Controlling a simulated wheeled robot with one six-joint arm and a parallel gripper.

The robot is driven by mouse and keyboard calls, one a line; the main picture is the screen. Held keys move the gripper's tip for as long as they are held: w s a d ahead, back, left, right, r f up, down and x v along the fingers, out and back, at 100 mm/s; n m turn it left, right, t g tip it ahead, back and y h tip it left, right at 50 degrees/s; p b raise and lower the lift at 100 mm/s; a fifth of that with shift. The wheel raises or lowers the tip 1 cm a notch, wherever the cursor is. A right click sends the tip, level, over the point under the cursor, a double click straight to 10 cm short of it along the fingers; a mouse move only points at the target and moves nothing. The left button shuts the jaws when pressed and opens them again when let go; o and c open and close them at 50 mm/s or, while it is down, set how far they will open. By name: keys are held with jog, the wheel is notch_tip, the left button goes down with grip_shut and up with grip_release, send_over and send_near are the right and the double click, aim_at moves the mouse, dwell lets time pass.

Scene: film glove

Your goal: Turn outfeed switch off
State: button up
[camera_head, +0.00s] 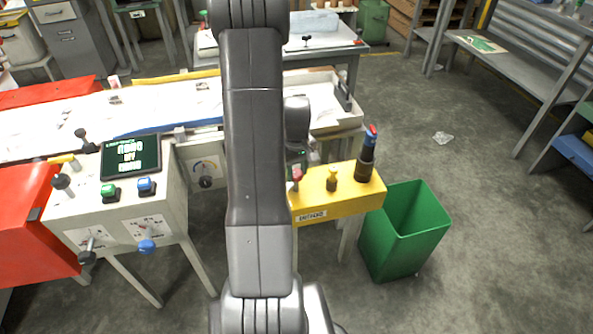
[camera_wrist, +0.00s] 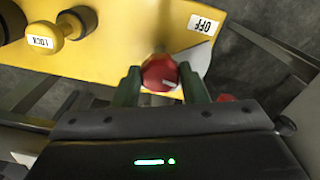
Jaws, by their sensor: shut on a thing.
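The yellow outfeed box (camera_head: 350,199) stands right of my arm in the head view, with its label on the front. A red knob (camera_head: 297,173) sits at its left end. In the wrist view the red knob (camera_wrist: 159,70) has a pale mark and lies between the two green fingers of my gripper (camera_wrist: 162,84), which is shut on it. An "OFF" label (camera_wrist: 203,24) is on the yellow panel (camera_wrist: 125,35) beside the knob. My arm hides part of the box's left end in the head view.
A yellow "LOCK" knob (camera_wrist: 68,30) and a dark post with a blue and red top (camera_head: 368,152) are on the same box. A green bin (camera_head: 405,232) stands to its right. A control console (camera_head: 125,200) is at left. Floor at right is mostly clear.

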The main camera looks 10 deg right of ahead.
jog(key=shift+w+n, duration=0.1)
jog(key=shift+n, duration=0.6)
jog(key=shift+r, duration=0.1)
jog(key=o, duration=1)
notch_tip(320, 180, up, 14)
jog(key=shift+f+p, duration=0.15)
jog(key=shift+p, duration=0.75)
